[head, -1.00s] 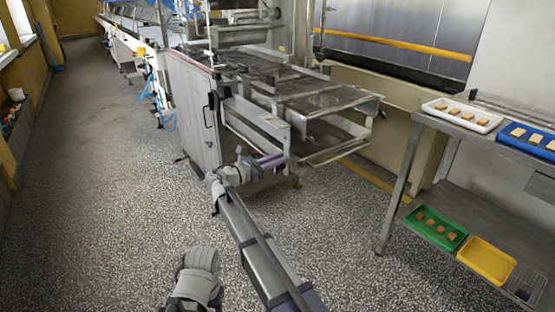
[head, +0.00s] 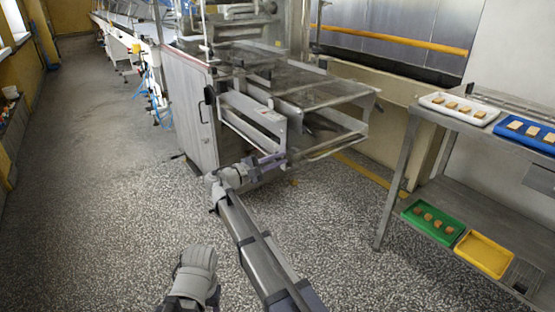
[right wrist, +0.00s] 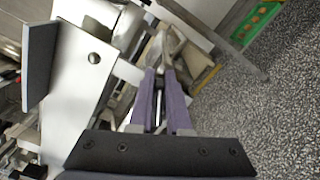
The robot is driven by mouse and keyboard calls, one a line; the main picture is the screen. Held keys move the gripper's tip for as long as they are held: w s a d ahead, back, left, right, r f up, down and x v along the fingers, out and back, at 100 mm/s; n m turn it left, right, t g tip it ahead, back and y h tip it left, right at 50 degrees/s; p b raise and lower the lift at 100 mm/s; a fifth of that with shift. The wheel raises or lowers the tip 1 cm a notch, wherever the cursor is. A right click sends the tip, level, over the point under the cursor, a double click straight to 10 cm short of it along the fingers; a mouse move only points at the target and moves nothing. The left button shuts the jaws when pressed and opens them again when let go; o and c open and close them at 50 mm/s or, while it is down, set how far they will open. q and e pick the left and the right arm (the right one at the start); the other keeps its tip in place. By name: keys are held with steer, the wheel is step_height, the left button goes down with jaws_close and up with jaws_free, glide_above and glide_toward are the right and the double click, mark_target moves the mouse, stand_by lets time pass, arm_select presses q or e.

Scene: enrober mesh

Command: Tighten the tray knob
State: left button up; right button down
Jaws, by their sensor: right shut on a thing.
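My right gripper (head: 272,160) is in front of the lower frame of the machine in the head view. In the right wrist view its two purple fingers (right wrist: 163,80) are shut on a small silvery metal piece, which looks like the tray knob (right wrist: 166,48). The fingers cover part of it, and I cannot tell how far it is turned. In the head view the knob is hidden around the gripper. The machine's mesh tray (head: 318,92) sticks out to the right, above and behind the gripper.
The machine's cabinet (head: 188,105) stands left of the gripper. A steel rack at right holds a white tray (head: 437,101), a blue tray (head: 506,132), a green tray (head: 408,212) and a yellow tray (head: 484,257). The speckled floor (head: 105,200) is clear at left.

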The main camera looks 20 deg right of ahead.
steer(key=m, duration=0.1)
steer(key=f+m, duration=0.1)
steer(key=m, duration=0.1)
steer(key=m+b, duration=0.1)
steer(key=m, duration=0.1)
steer(key=shift+s+f, duration=0.2)
steer(key=shift+f, duration=0.1)
steer(key=shift+m, duration=0.3)
steer(key=c, duration=0.9)
jaws_free()
steer(key=shift+w, duration=0.1)
steer(key=shift+v, duration=3.9)
